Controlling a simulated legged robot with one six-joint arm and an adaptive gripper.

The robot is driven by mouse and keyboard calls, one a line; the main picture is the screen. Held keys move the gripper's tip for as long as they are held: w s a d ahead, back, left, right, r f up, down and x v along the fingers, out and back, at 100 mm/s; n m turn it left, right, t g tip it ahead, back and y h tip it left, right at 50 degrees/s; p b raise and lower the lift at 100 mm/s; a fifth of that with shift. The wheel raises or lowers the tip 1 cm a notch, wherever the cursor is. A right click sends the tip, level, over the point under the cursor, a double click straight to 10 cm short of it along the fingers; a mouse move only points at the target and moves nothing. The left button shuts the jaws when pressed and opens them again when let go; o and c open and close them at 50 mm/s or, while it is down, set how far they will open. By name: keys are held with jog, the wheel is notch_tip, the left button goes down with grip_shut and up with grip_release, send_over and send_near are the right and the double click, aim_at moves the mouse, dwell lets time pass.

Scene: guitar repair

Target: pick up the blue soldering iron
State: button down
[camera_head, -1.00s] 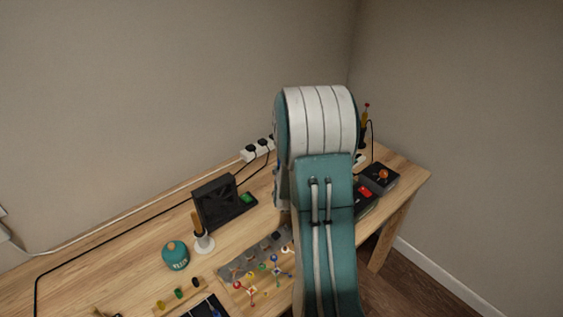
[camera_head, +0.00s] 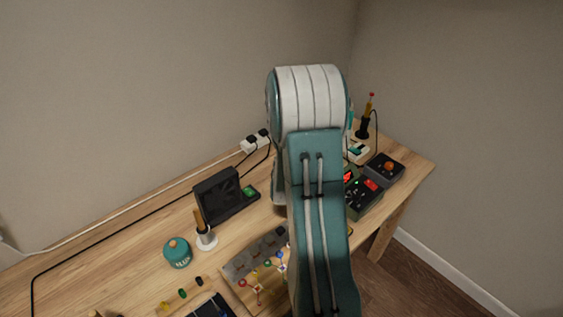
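I cannot make out a blue soldering iron in this view. A yellow iron-like tool with a red tip (camera_head: 369,107) stands upright in a dark holder at the back right of the bench, with a black cord beside it. My own teal and white arm fills the middle of the picture and covers part of the bench. My gripper is not visible; the arm may hide it. A small teal patch shows at the arm's right edge, and I cannot tell what it is.
Walls close the back and right.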

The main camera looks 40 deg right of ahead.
jog(key=shift+d+f, duration=0.15)
jog(key=shift+d, duration=0.5)
jog(key=shift+a+r, duration=0.15)
jog(key=shift+r, duration=4.8)
jog(key=shift+r, duration=0.1)
jog(key=shift+r, duration=0.25)
